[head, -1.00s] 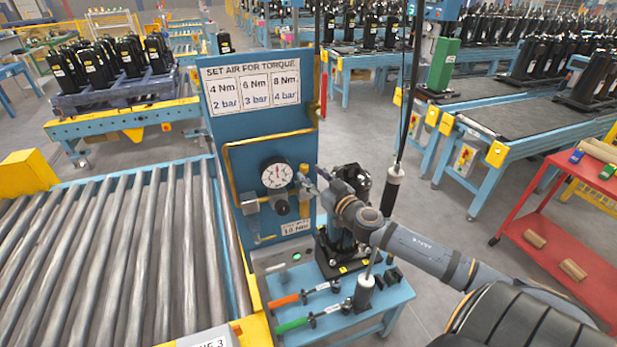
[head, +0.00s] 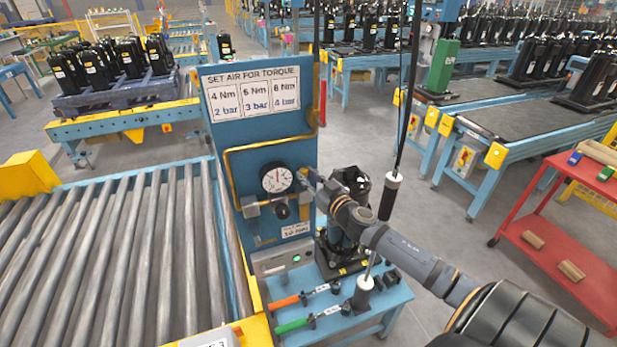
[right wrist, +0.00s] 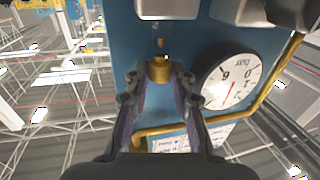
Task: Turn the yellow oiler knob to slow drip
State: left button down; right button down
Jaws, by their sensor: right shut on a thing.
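The yellow oiler knob (right wrist: 159,70) is a small brass-yellow cap on the blue panel (right wrist: 215,35). In the right wrist view it sits between the fingertips of my right gripper (right wrist: 160,78), which is shut on it. In the head view my right gripper (head: 309,181) reaches the right side of the blue panel (head: 262,130), just right of the round gauge (head: 277,178); the knob is too small and covered to make out there. The gauge also shows in the right wrist view (right wrist: 231,76). My left gripper is in neither view.
A black pump-like unit (head: 350,185) stands close behind my right arm. A hanging tool (head: 390,195) on a black cable is beside the arm. Orange (head: 290,300) and green (head: 293,325) handled tools lie on the blue bench. A roller conveyor (head: 110,250) fills the left.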

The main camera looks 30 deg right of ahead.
jog(key=m+h, duration=0.1)
jog(key=h, duration=0.1)
jog(key=shift+a+m+h+b, duration=0.25)
jog(key=shift+m+h+b, duration=0.05)
jog(key=shift+m, duration=0.1)
jog(key=m+h+b, duration=0.1)
jog(key=h, duration=0.1)
jog(key=m+g+h+b, duration=0.1)
jog(key=h, duration=0.1)
jog(key=shift+w+a+m+b, duration=0.1)
jog(key=shift+a+m+b, duration=0.1)
jog(key=shift+m+b, duration=0.2)
jog(key=c, duration=1.1)
grip_release()
jog(key=shift+d, duration=0.1)
